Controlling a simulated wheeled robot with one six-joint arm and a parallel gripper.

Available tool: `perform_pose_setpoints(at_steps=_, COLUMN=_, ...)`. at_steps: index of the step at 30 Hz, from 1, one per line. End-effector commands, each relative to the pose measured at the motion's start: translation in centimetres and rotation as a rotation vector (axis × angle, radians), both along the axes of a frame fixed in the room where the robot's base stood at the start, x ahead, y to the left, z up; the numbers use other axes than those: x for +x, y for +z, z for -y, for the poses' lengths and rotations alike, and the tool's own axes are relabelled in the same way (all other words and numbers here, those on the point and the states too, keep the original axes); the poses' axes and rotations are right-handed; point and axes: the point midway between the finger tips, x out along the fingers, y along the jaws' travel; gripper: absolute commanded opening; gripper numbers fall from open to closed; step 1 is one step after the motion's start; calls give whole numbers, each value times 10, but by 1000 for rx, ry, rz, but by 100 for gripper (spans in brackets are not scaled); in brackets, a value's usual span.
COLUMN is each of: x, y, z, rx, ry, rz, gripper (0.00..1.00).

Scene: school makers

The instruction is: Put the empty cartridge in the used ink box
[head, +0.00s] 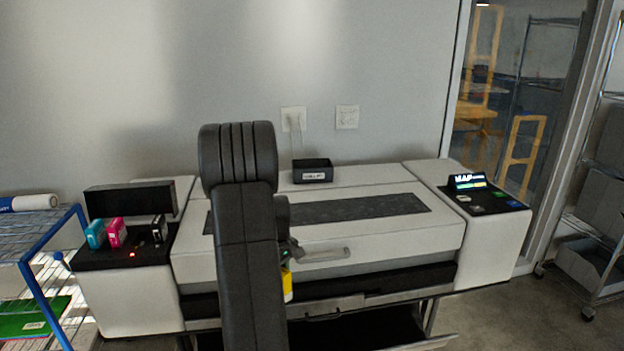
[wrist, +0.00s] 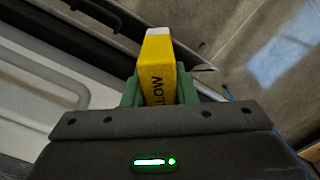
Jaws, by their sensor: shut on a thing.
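My gripper (head: 287,265) is shut on a yellow cartridge (wrist: 158,68), with green fingers on either side of it. Dark lettering shows on the cartridge in the wrist view. In the head view the cartridge (head: 287,288) is partly hidden behind my arm, in front of the printer's front face. A small black box (head: 312,176) with a pale label stands on top of the printer near the wall, behind and above my gripper. Its label is too small to read surely; it looks like the used ink box. Its inside is hidden.
The wide printer (head: 390,242) fills the middle. At its left end, cyan (head: 95,234), magenta (head: 117,232) and black (head: 159,229) cartridges stand in a dark bay, with a red light and a gap between magenta and black. A control panel (head: 480,196) is at right. A blue-framed rack (head: 40,290) stands left.

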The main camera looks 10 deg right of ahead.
Motion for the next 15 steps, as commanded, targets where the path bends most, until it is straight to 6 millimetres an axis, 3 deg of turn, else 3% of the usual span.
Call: perform_pose_setpoints(at_steps=15, x=67, y=132, z=61, rx=-3, ry=736, rz=6, gripper=0)
